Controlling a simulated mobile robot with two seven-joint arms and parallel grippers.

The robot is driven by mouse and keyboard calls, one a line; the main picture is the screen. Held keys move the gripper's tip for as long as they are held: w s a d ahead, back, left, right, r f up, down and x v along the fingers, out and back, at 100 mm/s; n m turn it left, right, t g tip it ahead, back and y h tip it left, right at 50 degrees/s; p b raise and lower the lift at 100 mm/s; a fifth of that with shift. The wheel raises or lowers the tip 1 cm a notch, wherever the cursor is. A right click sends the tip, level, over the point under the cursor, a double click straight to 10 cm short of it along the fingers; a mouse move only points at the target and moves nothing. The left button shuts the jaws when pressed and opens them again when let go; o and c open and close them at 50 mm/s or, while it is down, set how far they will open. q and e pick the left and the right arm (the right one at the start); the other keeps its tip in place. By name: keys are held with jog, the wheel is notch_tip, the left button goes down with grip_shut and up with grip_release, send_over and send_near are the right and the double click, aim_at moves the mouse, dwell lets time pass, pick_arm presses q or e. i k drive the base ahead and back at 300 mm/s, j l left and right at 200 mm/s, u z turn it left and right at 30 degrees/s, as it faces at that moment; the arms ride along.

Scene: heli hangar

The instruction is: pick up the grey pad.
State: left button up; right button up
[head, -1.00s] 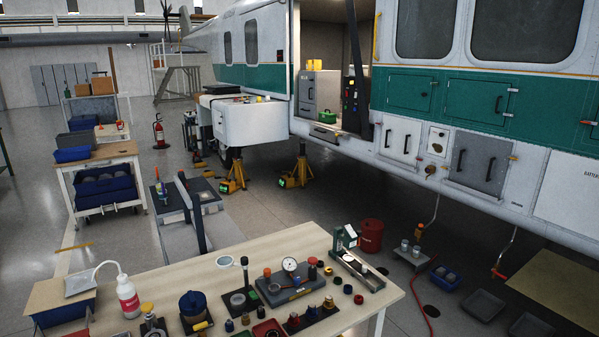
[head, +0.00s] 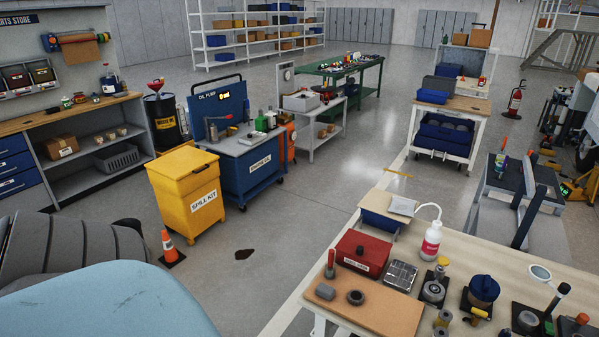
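A small grey pad (head: 325,291) with rounded edges lies on the left part of a tan board (head: 388,311) at the near left corner of the light wooden workbench (head: 458,249). A dark ring (head: 356,297) lies just to its right on the same board. A red box (head: 362,254) with a white label stands behind the pad, and a red-handled tool (head: 330,264) stands upright close behind it. Nothing covers the pad. Neither of my grippers shows in the head view.
A metal tray (head: 400,275), white bottle (head: 432,240) and blue pot (head: 483,291) crowd the bench to the right. A yellow spill kit bin (head: 187,188) and orange cone (head: 170,249) stand left. Floor between bin and bench is clear except a dark stain (head: 244,254).

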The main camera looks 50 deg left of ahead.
aim_at(324, 291)
jog(key=u, duration=1.45)
